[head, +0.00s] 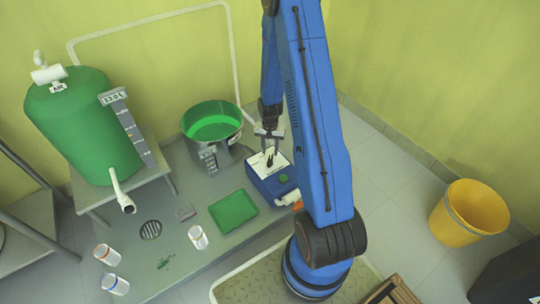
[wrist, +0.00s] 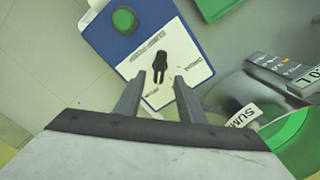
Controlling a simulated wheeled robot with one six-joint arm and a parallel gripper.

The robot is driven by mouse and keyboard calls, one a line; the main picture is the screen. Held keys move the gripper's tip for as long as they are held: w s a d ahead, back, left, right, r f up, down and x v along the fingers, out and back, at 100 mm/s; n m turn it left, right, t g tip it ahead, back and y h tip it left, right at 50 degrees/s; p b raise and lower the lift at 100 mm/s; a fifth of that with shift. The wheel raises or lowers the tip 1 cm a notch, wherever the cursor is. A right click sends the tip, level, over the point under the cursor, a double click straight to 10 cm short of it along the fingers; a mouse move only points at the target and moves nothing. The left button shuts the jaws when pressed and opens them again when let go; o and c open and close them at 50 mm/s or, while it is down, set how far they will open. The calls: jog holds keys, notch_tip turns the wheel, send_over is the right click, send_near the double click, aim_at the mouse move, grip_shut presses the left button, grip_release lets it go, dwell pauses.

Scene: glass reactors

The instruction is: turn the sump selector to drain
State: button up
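The sump selector is a black knob (wrist: 160,60) on the white faceplate (wrist: 185,62) of a blue box (wrist: 97,36). In the head view the box (head: 262,187) stands on the grey platform, with the knob (head: 270,160) small on its white plate. The plate's lettering is too small to read, so I cannot tell which position the knob points to. My gripper (head: 270,146) is above the plate. In the wrist view my gripper (wrist: 160,78) is open, its two fingers apart on either side of the knob's lower end. I cannot tell whether they touch it.
A green button (wrist: 124,21) sits on the same box. A steel pot of green liquid (head: 212,122) stands behind left of it, and a green tray (head: 233,210) lies left. A green tank (head: 82,125), small jars (head: 198,237) and a yellow bucket (head: 470,212) stand farther off.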

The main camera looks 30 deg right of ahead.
notch_tip(320, 180, up, 11)
jog(key=shift+r, duration=0.2)
dwell(0.3)
dwell(0.4)
notch_tip(320, 180, up, 13)
jog(key=n+t, duration=0.1)
jog(key=n, duration=0.1)
send_over(270, 160)
jog(key=s+a, duration=0.3)
jog(key=a, duration=0.2)
jog(key=s+a+r+n+t, duration=0.1)
jog(key=s+a+r, duration=0.15)
jog(key=r, duration=0.25)
jog(key=s+a+r+n, duration=0.1)
jog(key=s+a+r, duration=0.1)
jog(key=s+r, duration=0.15)
jog(key=s+a+r+n+t, duration=0.1)
jog(key=s+a+r, duration=0.1)
jog(key=s+r, duration=0.2)
jog(key=s+a+r+n+t, duration=0.1)
jog(key=s+r, duration=0.3)
jog(key=s, duration=0.6)
jog(key=s+a+r+n, duration=0.2)
jog(key=s+a+r, duration=0.1)
jog(key=s, duration=0.4)
jog(key=shift+a+r+n+t, duration=0.4)
jog(key=shift+r, duration=0.1)
